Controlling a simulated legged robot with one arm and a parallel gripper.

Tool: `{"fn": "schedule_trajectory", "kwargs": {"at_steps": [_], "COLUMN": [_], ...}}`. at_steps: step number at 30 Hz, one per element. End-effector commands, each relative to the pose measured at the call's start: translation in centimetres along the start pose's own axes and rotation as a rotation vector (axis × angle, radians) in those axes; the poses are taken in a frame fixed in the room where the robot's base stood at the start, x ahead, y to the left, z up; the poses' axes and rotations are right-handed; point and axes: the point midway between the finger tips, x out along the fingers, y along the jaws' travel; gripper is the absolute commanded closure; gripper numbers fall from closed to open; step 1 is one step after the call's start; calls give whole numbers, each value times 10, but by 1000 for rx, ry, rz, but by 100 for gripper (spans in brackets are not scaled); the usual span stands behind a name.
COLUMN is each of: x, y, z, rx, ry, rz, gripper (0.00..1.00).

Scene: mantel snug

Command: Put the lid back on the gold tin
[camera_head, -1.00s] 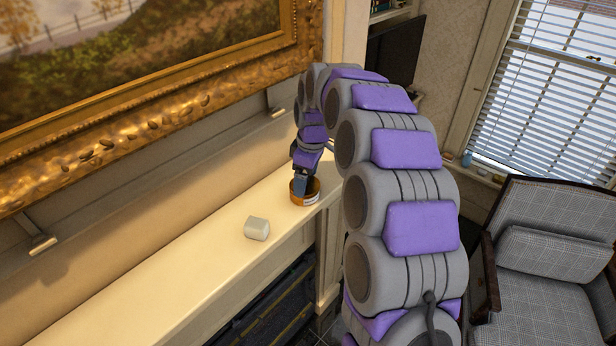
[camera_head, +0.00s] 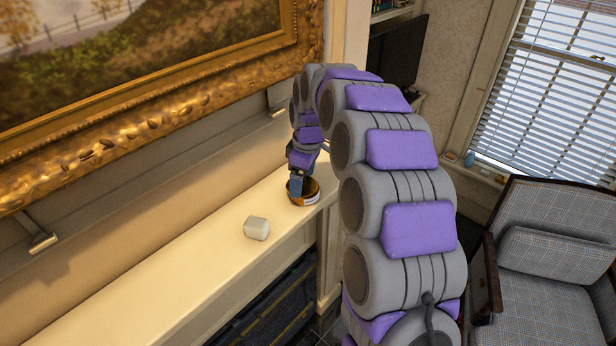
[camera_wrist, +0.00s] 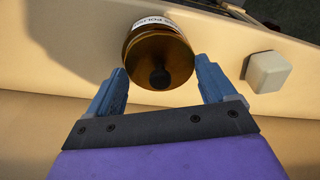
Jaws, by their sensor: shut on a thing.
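The gold tin (camera_head: 312,193) is near the far end of the cream mantel shelf; in the wrist view its white lettered label (camera_wrist: 152,21) shows at the top edge. A round brown-gold lid with a black knob (camera_wrist: 160,78) faces the wrist camera and covers most of the tin. My gripper (camera_wrist: 161,70) has one blue finger at each side of the lid's rim and is shut on it. In the head view my gripper (camera_head: 297,188) is low at the tin, which looks slightly tilted. I cannot tell whether the lid is seated.
A pale rounded block (camera_head: 257,228) lies on the mantel shelf (camera_head: 190,270), apart from the tin; the wrist view also shows it (camera_wrist: 267,72). A gold-framed painting (camera_head: 150,120) hangs above. The shelf's near part is clear. A plaid armchair (camera_head: 550,260) stands at right.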

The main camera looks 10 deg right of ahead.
Motion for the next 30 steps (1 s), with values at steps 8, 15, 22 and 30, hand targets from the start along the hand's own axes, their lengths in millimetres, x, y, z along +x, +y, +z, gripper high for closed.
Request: {"fn": "schedule_trajectory", "kwargs": {"at_steps": [8, 15, 22, 30], "x": [1, -1, -1, 0], "y": [-1, 7, 8, 2], "z": [-1, 12, 13, 4], "rx": [-2, 1, 0, -3], "ry": [-3, 2, 3, -3], "rz": [2, -2, -2, 2], "gripper": [44, 44, 45, 12]}}
